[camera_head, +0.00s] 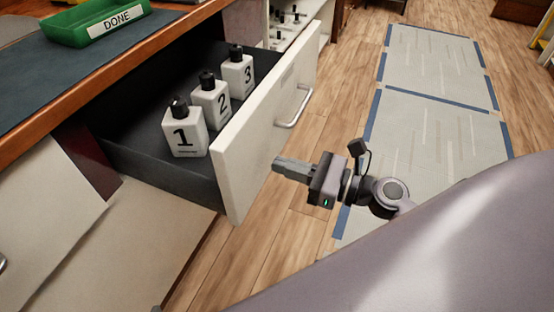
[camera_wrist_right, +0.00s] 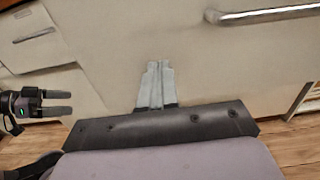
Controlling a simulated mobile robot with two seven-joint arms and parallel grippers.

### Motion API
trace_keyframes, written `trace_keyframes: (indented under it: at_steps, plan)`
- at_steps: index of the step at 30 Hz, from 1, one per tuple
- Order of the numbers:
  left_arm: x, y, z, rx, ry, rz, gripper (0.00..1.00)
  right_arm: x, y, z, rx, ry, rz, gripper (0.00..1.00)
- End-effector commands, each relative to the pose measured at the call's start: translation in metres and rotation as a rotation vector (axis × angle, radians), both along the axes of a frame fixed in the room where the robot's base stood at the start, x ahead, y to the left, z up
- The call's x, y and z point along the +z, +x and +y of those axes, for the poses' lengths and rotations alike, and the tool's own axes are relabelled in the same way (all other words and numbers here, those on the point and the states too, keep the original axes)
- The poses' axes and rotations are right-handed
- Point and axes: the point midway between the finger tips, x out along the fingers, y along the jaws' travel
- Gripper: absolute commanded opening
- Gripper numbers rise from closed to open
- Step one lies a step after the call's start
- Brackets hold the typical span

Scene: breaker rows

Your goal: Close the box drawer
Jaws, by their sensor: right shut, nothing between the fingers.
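The box drawer (camera_head: 262,140) is pulled out from under the worktop, with a pale front and a dark inside. Its silver handle (camera_head: 296,108) also shows in the right wrist view (camera_wrist_right: 265,14). White bottles numbered 1 (camera_head: 184,136), 2 (camera_head: 211,104) and 3 (camera_head: 238,74), with black caps, stand upright inside it. My right gripper (camera_head: 276,163) is shut and empty, its fingertips at the drawer's outer face, below the handle; I cannot tell whether they touch. My left gripper (camera_wrist_right: 71,103) shows open and empty in the right wrist view, and is outside the head view.
A green DONE tray (camera_head: 98,22) sits on the worktop (camera_head: 60,85). Another open compartment with small dark-capped items (camera_head: 280,36) lies beyond the drawer. Blue-bordered floor mats (camera_head: 445,130) lie to the right on the wood floor, which looks clear.

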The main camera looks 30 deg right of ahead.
Motion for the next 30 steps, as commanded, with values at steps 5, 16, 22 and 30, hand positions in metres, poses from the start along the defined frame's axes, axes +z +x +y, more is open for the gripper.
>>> trace_keyframes:
  at_steps: [5,16,22,30]
  plan:
    - [0.000,0.000,0.001,0.003,-0.001,0.002,1.00,0.001,0.013,0.011,0.000,0.001,-0.001,0.00]
    - [-0.001,-0.002,0.002,0.006,0.000,0.007,1.00,0.000,0.016,0.014,0.000,0.001,0.001,0.00]
    - [-0.001,-0.002,0.002,0.006,0.000,0.008,1.00,0.000,0.018,0.015,0.000,0.001,0.000,0.00]
    - [0.000,-0.003,0.003,0.008,0.001,0.013,1.00,0.001,0.035,0.029,0.001,0.001,-0.002,0.00]
